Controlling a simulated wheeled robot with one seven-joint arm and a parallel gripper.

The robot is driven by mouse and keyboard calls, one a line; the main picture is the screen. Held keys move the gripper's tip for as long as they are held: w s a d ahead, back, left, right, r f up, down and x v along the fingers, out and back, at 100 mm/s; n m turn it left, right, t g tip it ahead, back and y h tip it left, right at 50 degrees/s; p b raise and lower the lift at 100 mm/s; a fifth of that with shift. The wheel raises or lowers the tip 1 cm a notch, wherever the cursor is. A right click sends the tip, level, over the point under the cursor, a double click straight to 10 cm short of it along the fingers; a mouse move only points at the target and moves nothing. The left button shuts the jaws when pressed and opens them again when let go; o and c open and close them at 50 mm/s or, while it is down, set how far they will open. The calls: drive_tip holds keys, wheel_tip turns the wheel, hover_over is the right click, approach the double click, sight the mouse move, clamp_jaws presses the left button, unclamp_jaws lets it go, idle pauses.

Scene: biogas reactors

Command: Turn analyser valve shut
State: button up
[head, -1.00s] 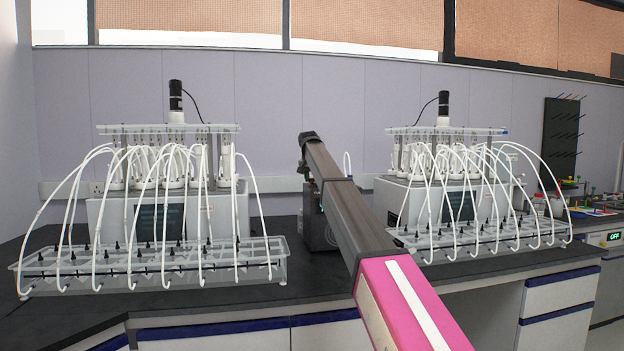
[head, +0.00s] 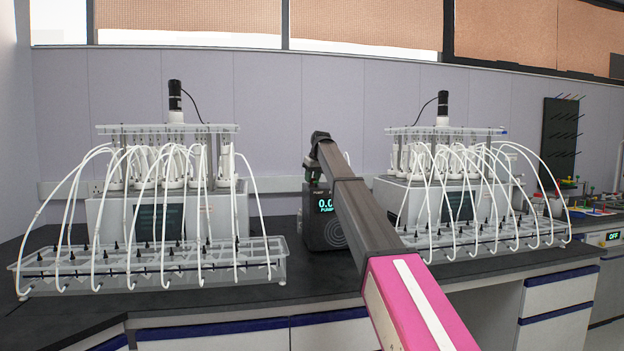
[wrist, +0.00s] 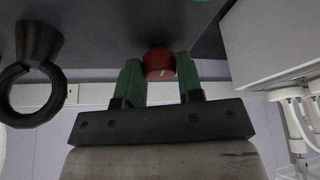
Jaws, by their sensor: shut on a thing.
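The black analyser (head: 325,228) stands on the bench between the two reactor sets, its lit display partly covered by my arm. In the wrist view a round red valve knob (wrist: 158,62) with a small white mark sits on the analyser's dark surface (wrist: 120,18). My gripper (wrist: 160,78) has a green finger on each side of the knob and is shut on it.
A black ring-shaped fitting (wrist: 35,70) is left of the gripper in the wrist view. Reactor sets with white tubes stand left (head: 165,215) and right (head: 455,200) of the analyser. The black bench top (head: 310,280) is bare in front of the analyser.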

drive_tip(key=n+g+y, duration=0.1)
drive_tip(key=n, duration=0.3)
drive_tip(key=shift+w+d, duration=0.1)
drive_tip(key=shift+w, duration=0.05)
drive_tip(key=shift+n+g+y, duration=0.4)
drive_tip(key=shift+n+g, duration=0.5)
drive_tip(key=shift+n, duration=1.3)
drive_tip(key=o, duration=0.9)
drive_tip(key=v, duration=1.1)
